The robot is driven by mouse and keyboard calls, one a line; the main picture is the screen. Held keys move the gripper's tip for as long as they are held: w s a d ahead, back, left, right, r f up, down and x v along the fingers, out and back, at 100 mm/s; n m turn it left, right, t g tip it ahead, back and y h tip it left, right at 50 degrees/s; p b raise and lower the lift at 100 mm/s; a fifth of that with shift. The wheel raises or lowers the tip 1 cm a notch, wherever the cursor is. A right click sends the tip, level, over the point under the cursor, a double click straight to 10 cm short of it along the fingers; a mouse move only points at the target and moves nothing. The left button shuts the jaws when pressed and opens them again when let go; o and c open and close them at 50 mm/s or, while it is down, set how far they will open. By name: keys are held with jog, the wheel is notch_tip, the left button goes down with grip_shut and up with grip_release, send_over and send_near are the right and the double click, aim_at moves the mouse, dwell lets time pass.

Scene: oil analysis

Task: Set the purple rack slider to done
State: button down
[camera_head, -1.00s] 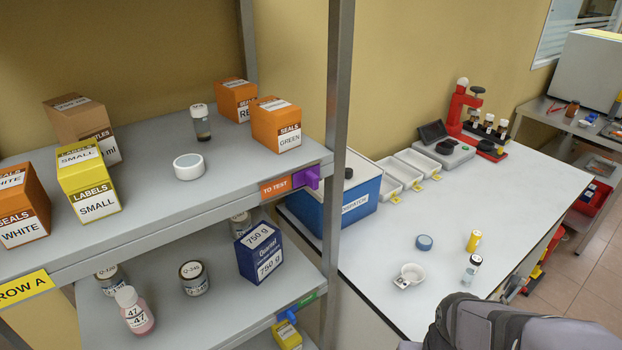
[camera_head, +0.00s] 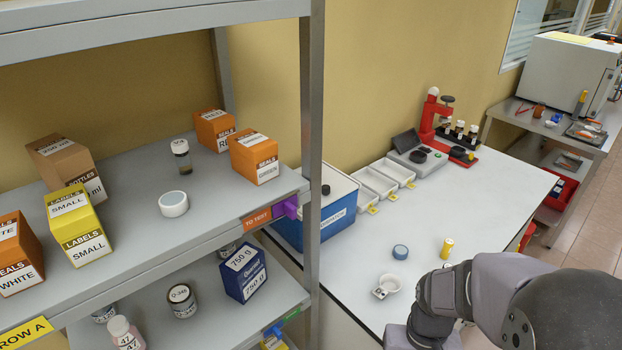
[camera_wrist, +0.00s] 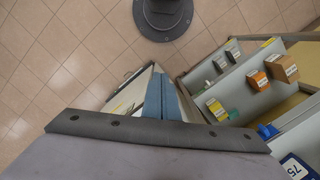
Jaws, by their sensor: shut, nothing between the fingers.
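The purple slider (camera_head: 286,207) sits on the front edge of the rack's upper shelf, near the right upright. The orange "TO TEST" label (camera_head: 257,219) shows just left of it. My gripper (camera_wrist: 158,70) shows in the wrist view as bluish fingers close together, shut and empty. It is away from the purple slider, and I cannot make that slider out in the wrist view. In the head view only my arm shows at the lower right; the gripper itself is out of that picture.
A rack upright (camera_head: 315,150) stands just right of the slider, with a blue box (camera_head: 290,238) behind it. The upper shelf holds several boxes, a vial (camera_head: 181,155) and a white round container (camera_head: 173,204). A blue slider (camera_head: 273,330) is on the lower shelf edge.

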jog(key=w+a+r+t+y+p, duration=0.1)
jog(key=w+r+p, duration=0.1)
jog(key=w+r, duration=0.55)
jog(key=w+a+r+t+y+p, duration=0.15)
jog(key=w+r, duration=0.35)
jog(key=w, duration=0.6)
jog(key=w+a+r+t+y+p, duration=0.1)
jog(key=w+r, duration=0.5)
jog(key=w, duration=0.4)
jog(key=w+a+r+n+y, duration=0.1)
jog(key=a+r+n, duration=0.15)
jog(key=r, duration=0.55)
jog(key=a+r+n+y, duration=0.2)
jog(key=a+r, duration=0.1)
jog(key=r, duration=0.5)
jog(key=s+a+r+n+g, duration=0.2)
jog(key=s+n, duration=0.4)
jog(key=s, duration=0.3)
notch_tip(320, 180, up, 2)
jog(key=shift+a+r+g+y, duration=0.2)
jog(key=shift+a+g+y, duration=0.25)
jog(key=shift+g, duration=0.1)
jog(key=shift+w+f, duration=0.1)
jog(key=shift+f, duration=0.05)
